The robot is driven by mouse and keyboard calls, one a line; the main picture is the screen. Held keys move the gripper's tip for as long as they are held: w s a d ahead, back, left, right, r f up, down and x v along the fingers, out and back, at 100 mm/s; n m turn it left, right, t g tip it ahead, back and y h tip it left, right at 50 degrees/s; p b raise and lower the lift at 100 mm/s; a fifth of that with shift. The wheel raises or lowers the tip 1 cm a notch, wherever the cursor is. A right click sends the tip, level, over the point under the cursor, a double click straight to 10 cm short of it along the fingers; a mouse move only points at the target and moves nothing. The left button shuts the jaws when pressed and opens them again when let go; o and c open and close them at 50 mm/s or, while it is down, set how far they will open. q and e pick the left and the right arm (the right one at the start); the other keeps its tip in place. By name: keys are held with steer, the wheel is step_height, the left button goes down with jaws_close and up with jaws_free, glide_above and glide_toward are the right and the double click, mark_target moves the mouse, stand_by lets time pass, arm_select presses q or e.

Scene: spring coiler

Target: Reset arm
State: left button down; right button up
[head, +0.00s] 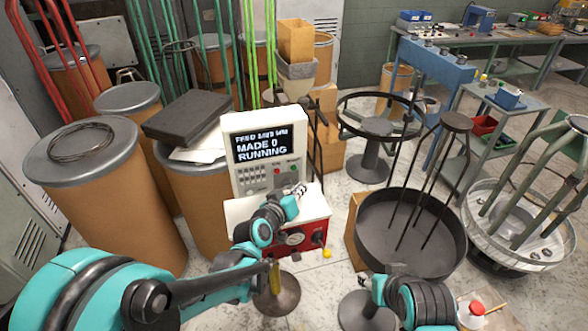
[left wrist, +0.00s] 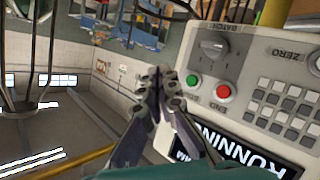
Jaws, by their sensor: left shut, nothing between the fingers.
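The control box (head: 262,150) stands in the middle of the head view, its screen (head: 265,145) reading "MADE 0" and "RUNNING" under a blurred top line. My left gripper (head: 300,190) is in front of the lower right of this box, above the red-fronted machine base (head: 308,238). In the left wrist view my left gripper (left wrist: 156,80) is shut and empty. I cannot tell whether the fingertips touch the panel.
Brown drums (head: 100,195) stand at the left, one carrying a black case (head: 187,116). A round black tray (head: 440,240) with upright rods stands at the right. A small cart (head: 505,100) stands behind.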

stand_by(0.7)
arm_select(q)
steer(key=s+a+f+g+y+b, duration=0.1)
steer(key=s+a+f+g+y, duration=0.1)
steer(key=s+a, duration=0.7)
steer(key=s+a+f+g+y+b, duration=0.1)
steer(key=s+a+g+y, duration=0.3)
steer(key=s, duration=1.3)
steer(key=a+f, duration=0.1)
steer(key=a, duration=0.3)
steer(key=shift+a+f, duration=0.25)
steer(key=shift+a, duration=0.1)
